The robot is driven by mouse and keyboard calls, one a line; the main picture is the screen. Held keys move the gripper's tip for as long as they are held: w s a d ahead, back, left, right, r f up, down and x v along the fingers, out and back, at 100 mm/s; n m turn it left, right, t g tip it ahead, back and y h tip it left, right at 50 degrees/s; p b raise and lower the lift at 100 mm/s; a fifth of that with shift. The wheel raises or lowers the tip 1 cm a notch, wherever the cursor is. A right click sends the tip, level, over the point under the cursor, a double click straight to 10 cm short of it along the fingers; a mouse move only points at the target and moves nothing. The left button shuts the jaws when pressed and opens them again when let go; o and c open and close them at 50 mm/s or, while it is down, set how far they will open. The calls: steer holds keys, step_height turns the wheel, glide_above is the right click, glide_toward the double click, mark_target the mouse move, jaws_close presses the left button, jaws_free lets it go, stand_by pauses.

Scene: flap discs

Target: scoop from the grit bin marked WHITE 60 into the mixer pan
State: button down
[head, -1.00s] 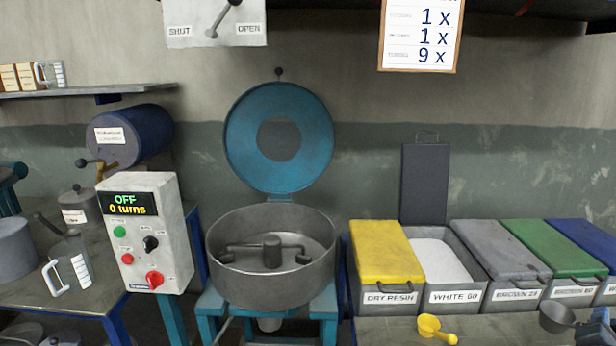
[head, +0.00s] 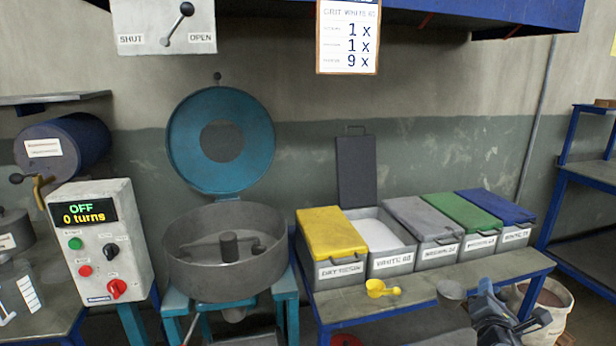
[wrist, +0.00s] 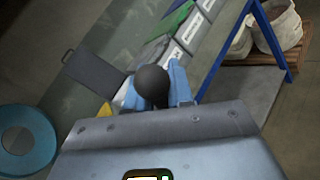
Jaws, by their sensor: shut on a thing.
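The WHITE 60 bin (head: 392,264) stands open on the bench, with pale grit (head: 380,236) inside. The mixer pan (head: 222,277) is at the left of the bins, its round blue lid (head: 188,150) raised behind it and a stirrer inside. My gripper (head: 482,310) is at the front edge of the bench, right of the WHITE 60 bin. It is shut on a grey scoop (head: 452,291), whose bowl points left towards the bins. In the wrist view a dark rounded part of the scoop (wrist: 152,84) shows between the blue fingers. Whether the bowl holds anything is unclear.
A yellow scoop (head: 382,289) lies on the bench before the bins. The yellow DRY RESIN lid (head: 331,232) and the grey, green and blue lids are shut. A dark lid (head: 356,172) leans behind WHITE 60. The control box (head: 100,245) reads OFF, 0 turns.

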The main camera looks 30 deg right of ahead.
steer(key=w+a+f+n+t+y, duration=0.1)
steer(key=a+n+t+y, duration=0.2)
steer(key=a, duration=1.7)
steer(key=w+a+f+n+t+y, duration=0.2)
steer(key=a+n+t+y, duration=0.2)
steer(key=a, duration=1.6)
steer(key=n+y, duration=0.3)
steer(key=y, duration=0.4)
steer(key=shift+a+f, duration=0.15)
steer(key=shift+f, duration=0.05)
steer(key=shift+w, duration=0.1)
